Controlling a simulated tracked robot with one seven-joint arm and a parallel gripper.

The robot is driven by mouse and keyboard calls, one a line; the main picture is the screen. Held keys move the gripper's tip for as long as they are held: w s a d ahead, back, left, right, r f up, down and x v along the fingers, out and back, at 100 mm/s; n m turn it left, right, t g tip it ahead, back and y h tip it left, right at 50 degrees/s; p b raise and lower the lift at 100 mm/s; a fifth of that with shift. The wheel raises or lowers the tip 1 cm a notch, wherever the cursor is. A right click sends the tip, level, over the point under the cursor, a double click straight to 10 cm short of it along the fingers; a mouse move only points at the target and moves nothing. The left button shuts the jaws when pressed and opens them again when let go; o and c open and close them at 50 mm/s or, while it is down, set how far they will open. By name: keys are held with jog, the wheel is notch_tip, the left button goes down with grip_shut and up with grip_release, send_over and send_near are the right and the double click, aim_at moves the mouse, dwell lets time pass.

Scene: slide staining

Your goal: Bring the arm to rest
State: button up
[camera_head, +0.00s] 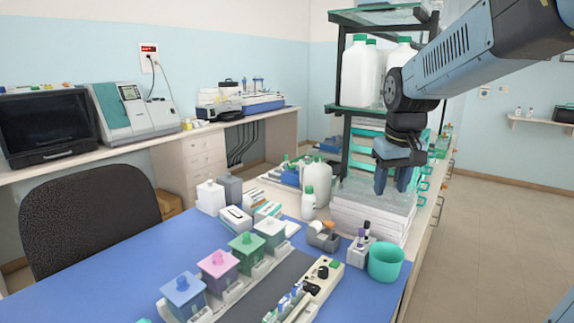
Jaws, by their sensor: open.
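My gripper (393,184) hangs from my arm at the right of the head view, fingers pointing down. It is open, and I see nothing between its fingers. My arm reaches in from the upper right corner.
Staining jars with blue (183,296), pink (218,270) and green (245,250) tops stand on the blue mat (110,277). A teal cup (386,262) and pen holder (358,252) stand below my gripper. A shelf rack (345,110) with white bottles is close behind my arm.

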jog(key=s+m+t, duration=0.1)
jog(key=s+t, duration=0.2)
jog(key=s, duration=1.2)
jog(key=shift+s+d+r+m, duration=0.15)
jog(key=shift+s+d+m, duration=0.05)
jog(key=shift+s+m, duration=0.1)
